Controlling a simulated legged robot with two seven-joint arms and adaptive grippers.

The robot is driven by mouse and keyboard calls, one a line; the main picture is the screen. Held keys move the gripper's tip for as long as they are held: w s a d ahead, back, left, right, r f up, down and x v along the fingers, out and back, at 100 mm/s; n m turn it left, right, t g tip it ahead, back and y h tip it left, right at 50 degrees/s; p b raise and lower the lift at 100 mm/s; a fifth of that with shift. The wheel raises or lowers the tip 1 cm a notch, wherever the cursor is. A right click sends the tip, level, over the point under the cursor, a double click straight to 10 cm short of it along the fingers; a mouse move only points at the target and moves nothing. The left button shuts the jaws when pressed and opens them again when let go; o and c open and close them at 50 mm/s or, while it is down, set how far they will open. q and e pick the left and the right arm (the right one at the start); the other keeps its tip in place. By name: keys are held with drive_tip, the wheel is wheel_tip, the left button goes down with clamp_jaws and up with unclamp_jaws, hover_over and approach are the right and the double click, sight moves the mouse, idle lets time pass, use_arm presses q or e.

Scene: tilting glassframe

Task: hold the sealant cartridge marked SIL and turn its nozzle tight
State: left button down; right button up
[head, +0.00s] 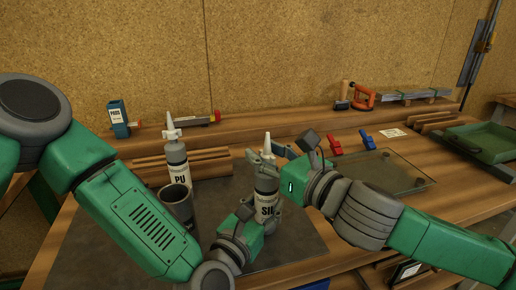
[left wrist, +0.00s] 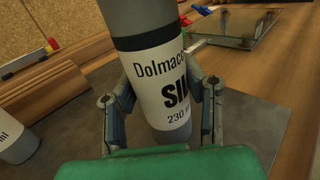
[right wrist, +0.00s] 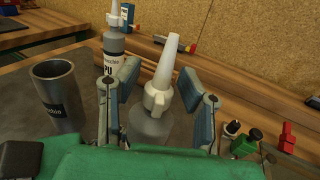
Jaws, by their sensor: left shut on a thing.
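The grey cartridge marked SIL (head: 266,208) stands upright on the dark mat (head: 300,238). Its label also shows in the left wrist view (left wrist: 172,85). My left gripper (left wrist: 165,100) is shut on the lower body of the cartridge, one finger on each side. The white nozzle (right wrist: 162,85) sits on top of the cartridge and points up. My right gripper (right wrist: 160,80) is open, with its fingers on either side of the nozzle and a visible gap to each. In the head view, the right gripper (head: 286,150) partly hides the cartridge top.
A second cartridge, marked PU (head: 177,160), stands to the left on the mat, with a dark cup (head: 178,205) in front of it. A glass plate (head: 400,175) lies to the right, near red and blue clamps (head: 367,139). A green tray (head: 485,142) is at far right.

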drive_tip(key=shift+x, duration=0.95)
drive_tip(key=shift+c, duration=0.3)
clamp_jaws()
drive_tip(key=shift+m+t+h, duration=0.3)
drive_tip(key=shift+t+h, duration=0.1)
drive_tip(key=m+t+h, duration=0.2)
drive_tip(key=h, duration=0.1)
drive_tip(key=shift+w+d, duration=0.2)
drive_tip(key=shift+d, duration=0.05)
drive_tip(key=shift+w+d+m+t+h, duration=0.15)
drive_tip(key=shift+m+t+h, duration=0.2)
drive_tip(key=shift+m+h, duration=0.55)
drive_tip(key=shift+d+m+t+h, duration=0.15)
drive_tip(key=shift+m+t+h, duration=0.2)
drive_tip(key=shift+m+h, duration=0.55)
drive_tip(key=shift+f+h, duration=0.1)
drive_tip(key=shift+h, duration=0.3)
